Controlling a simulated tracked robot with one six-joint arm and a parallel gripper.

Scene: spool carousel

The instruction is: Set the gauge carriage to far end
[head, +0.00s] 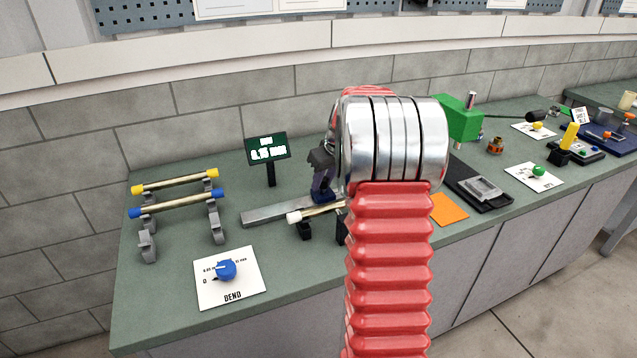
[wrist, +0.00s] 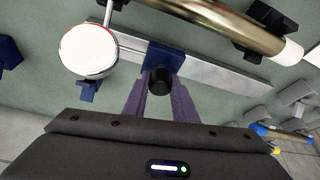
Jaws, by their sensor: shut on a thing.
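The gauge carriage is a small blue block (wrist: 163,57) with a black knob (wrist: 160,82), riding on a grey rail (wrist: 225,74). In the wrist view a long bare stretch of rail lies to its right; the round white dial (wrist: 88,48) is on its left. My gripper (wrist: 160,92) has purple fingers shut on the black knob. In the head view my gripper (head: 323,193) is low over the rail (head: 268,212), whose bare end points left. The carriage is hidden there by my gripper and arm.
A brass rod with white ends (head: 318,211) lies on dark supports close alongside the rail. A rack with yellow- and blue-tipped rods (head: 178,205), a blue BEND knob (head: 226,269) and a small display (head: 268,150) stand to the left. An orange square (head: 449,209) lies right of my arm.

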